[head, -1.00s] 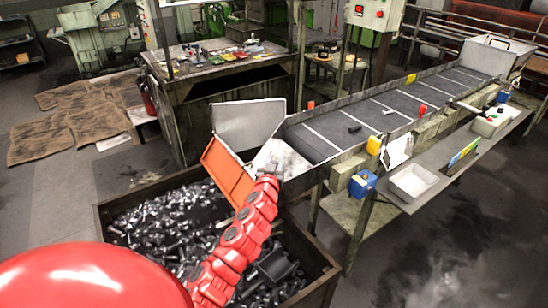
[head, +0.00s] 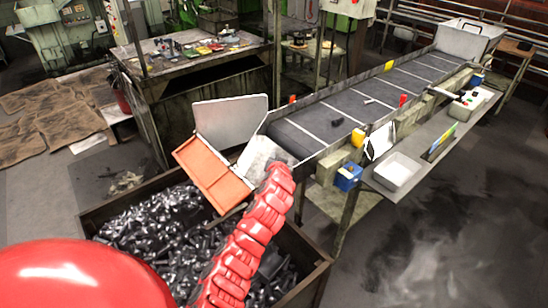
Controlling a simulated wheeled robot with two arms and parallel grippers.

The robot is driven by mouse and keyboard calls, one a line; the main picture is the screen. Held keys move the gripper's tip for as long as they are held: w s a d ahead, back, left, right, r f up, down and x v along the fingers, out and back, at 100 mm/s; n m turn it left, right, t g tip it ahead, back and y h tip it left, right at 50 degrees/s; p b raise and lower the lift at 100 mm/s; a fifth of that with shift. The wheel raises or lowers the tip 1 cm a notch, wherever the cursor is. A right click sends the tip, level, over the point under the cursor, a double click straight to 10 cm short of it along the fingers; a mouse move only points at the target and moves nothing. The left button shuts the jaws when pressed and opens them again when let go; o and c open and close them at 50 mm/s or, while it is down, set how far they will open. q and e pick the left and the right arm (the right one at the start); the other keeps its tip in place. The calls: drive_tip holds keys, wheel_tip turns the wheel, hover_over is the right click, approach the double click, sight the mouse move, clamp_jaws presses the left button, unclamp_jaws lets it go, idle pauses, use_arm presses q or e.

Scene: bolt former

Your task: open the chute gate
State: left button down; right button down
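The chute (head: 262,155) is the pale metal piece at the lower end of the conveyor, above the crate of bolts. An orange panel (head: 212,172) with a raised rim slants down at its left, over the crate; it appears to be the gate, but I cannot be sure. A grey plate (head: 232,122) stands behind it. One red arm of mine rises from the bottom edge to the chute's lower right, close to the orange panel. No gripper fingers show at its end, and I cannot tell whether it touches anything. The other gripper is not seen.
A dark crate (head: 325,270) full of bolts stands below the chute. The conveyor (head: 345,107) runs up to the right, with a few bolts on it. A side shelf holds a white tray (head: 398,172). A workbench (head: 165,88) stands behind. Floor at lower right is clear.

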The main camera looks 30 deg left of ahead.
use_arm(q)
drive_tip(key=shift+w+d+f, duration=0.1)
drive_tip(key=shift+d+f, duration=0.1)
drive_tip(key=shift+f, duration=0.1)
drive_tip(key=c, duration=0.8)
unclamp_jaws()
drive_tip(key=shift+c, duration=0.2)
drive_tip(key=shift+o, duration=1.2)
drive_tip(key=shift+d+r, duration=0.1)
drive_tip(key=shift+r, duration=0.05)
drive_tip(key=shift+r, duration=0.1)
